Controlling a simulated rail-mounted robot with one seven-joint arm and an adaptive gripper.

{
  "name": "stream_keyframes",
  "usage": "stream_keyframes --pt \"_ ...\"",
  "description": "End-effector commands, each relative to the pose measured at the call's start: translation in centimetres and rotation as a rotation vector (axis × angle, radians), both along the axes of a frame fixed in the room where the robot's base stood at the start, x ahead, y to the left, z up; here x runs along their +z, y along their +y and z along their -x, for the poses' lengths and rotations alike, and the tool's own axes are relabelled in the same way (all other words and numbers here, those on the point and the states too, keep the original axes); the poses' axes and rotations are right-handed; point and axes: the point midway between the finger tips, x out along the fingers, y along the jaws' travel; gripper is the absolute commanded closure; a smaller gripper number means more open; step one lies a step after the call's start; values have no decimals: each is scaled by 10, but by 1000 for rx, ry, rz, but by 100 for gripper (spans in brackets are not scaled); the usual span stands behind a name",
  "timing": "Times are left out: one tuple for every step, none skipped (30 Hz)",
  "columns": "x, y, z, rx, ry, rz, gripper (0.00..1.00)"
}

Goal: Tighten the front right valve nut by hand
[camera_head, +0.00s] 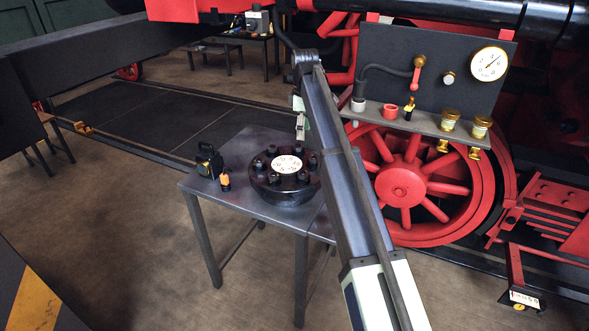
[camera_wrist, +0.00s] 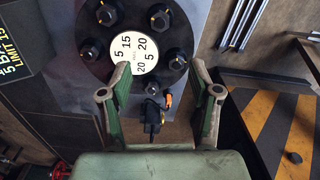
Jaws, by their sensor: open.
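The valve cover (camera_head: 284,196) is a round black flange on a grey metal table, with a white numbered disc (camera_head: 287,164) in its middle and several dark nuts around it. The nut at its front right (camera_head: 303,176) stands upright in the head view. In the wrist view I take it to be the upper right nut (camera_wrist: 158,15). My gripper (camera_head: 300,132) is above the flange's back edge in the head view, partly hidden by my arm. In the wrist view, my gripper (camera_wrist: 161,75) is open and empty, its fingers apart over the flange's lower part.
A shelf (camera_head: 420,124) with brass jars and a gauge panel (camera_head: 400,75) stands to the right, before a red locomotive wheel (camera_head: 402,184).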

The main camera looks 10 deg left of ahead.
Motion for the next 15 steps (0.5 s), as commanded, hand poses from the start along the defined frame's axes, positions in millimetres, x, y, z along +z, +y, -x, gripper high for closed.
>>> stream_keyframes --pt "1 1 0 5 1 1 38" --pt "0 1 0 7 1 1 38" --pt "-3 1 0 8 2 1 38" --pt "-6 1 1 7 2 1 38" --pt "-9 1 1 7 3 1 38" --pt "-14 1 1 7 3 1 38" --pt "-18 0 2 6 3 1 38" --pt "-23 0 2 6 3 1 38" --pt "-30 0 2 6 3 1 38" --pt "-35 0 2 6 4 1 38" --pt "-41 0 2 6 4 1 38" --pt "-49 0 2 5 3 1 38" --pt "-55 0 2 5 3 2 38" --pt "-61 0 2 5 4 1 38" --pt "-68 0 2 5 3 1 38"
